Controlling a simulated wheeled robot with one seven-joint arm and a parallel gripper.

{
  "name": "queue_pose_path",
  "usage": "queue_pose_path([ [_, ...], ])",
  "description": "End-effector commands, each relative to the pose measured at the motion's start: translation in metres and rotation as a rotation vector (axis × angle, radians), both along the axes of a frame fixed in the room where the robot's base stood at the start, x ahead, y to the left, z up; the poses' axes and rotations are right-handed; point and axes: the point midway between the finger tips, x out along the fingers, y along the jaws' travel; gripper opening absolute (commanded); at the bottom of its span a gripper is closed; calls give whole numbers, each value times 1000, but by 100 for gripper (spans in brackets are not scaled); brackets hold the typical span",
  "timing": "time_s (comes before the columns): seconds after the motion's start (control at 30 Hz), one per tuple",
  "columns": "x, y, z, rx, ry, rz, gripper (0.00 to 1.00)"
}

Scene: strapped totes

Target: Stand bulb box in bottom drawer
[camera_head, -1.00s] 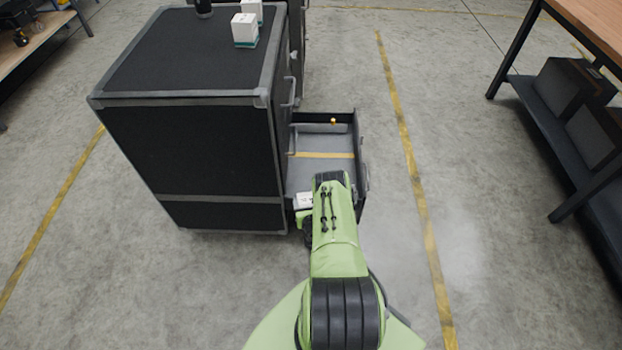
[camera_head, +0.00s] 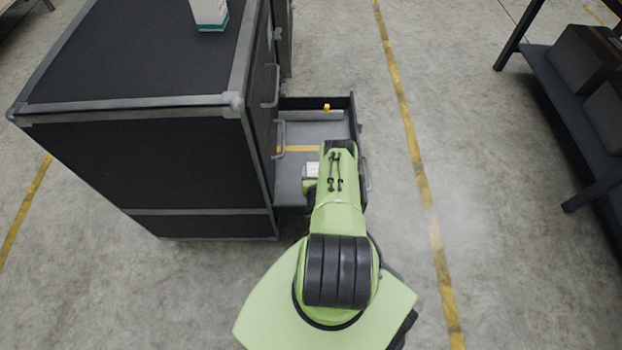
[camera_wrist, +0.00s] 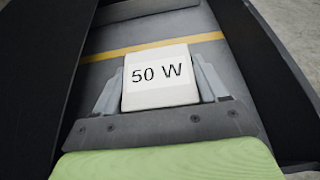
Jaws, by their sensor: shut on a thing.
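The bulb box (camera_wrist: 160,76) is white, with "50 W" printed on the face toward the wrist camera. My gripper (camera_wrist: 160,90) is shut on it, one finger on each side. In the head view, a small white part of the box (camera_head: 311,169) shows left of my arm, which hides most of the gripper. The bottom drawer (camera_head: 352,110) is pulled out from the right side of the black cabinet. The box is over the near part of the drawer; whether it touches the floor of the drawer I cannot tell. A yellow strip (camera_wrist: 110,56) crosses the drawer floor beyond the box.
The black cabinet (camera_head: 130,170) stands close on the left, with another white box (camera_head: 209,12) on top. Handles (camera_head: 270,86) stick out from its drawer side. A small orange thing (camera_head: 326,107) is at the drawer's far end. A shelf rack (camera_head: 575,120) stands right; floor between is clear.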

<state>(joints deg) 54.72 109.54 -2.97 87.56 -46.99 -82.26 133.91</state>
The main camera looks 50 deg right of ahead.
Motion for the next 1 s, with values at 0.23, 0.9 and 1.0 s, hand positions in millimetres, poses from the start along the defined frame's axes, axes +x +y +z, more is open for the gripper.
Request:
queue_pose_path([
  [0.23,0,0,-42,-1,-2,0,39],
  [0.9,0,0,-62,0,-1,0,39],
  [1.0,0,0,-63,0,-1,1,39],
])
